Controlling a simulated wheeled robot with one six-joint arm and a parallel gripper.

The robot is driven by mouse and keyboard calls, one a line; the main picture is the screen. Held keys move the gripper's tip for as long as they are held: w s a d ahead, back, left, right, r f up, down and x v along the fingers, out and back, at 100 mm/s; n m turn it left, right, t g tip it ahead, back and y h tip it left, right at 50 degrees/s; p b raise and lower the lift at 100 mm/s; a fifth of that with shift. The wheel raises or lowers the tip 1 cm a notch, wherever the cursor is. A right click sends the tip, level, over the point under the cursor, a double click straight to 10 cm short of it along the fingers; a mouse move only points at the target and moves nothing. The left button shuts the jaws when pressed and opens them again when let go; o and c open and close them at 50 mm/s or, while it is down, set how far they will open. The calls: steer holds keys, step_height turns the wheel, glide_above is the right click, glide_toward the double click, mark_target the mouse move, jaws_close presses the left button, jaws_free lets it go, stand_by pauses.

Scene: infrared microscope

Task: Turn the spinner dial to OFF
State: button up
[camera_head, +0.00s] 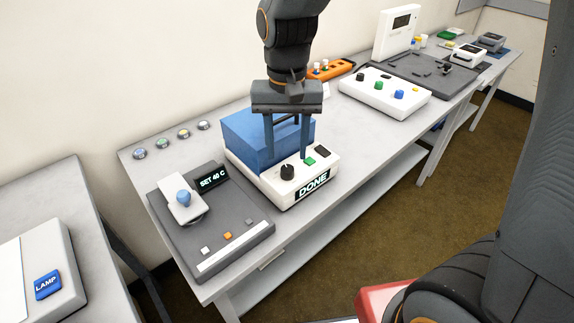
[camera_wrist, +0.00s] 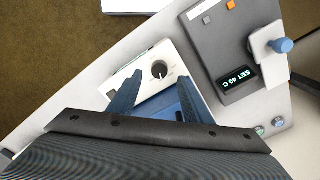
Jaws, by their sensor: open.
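The spinner is a white unit with a blue block on top (camera_head: 240,135). Its black dial (camera_head: 287,172) is on the white front panel, and its front display (camera_head: 313,189) reads DONE. The dial also shows in the wrist view (camera_wrist: 159,69), with a pale pointer line; its markings are too small to read. My gripper (camera_head: 287,153) is open and empty, pointing down above the spinner. In the wrist view, the dial appears just beyond the gap between the fingertips (camera_wrist: 158,87). No contact with the dial is visible.
A green button (camera_head: 310,161) and a dark rocker (camera_head: 323,150) sit beside the dial. A grey SET 40 C device (camera_head: 225,225) stands to the left, with a blue-topped lever (camera_head: 183,198). A white box with knobs (camera_head: 385,93) is farther right. The bench front (camera_head: 345,180) is clear.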

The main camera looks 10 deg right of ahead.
mark_target(287, 169)
steer(key=shift+f, duration=2.7)
steer(key=c, duration=1.1)
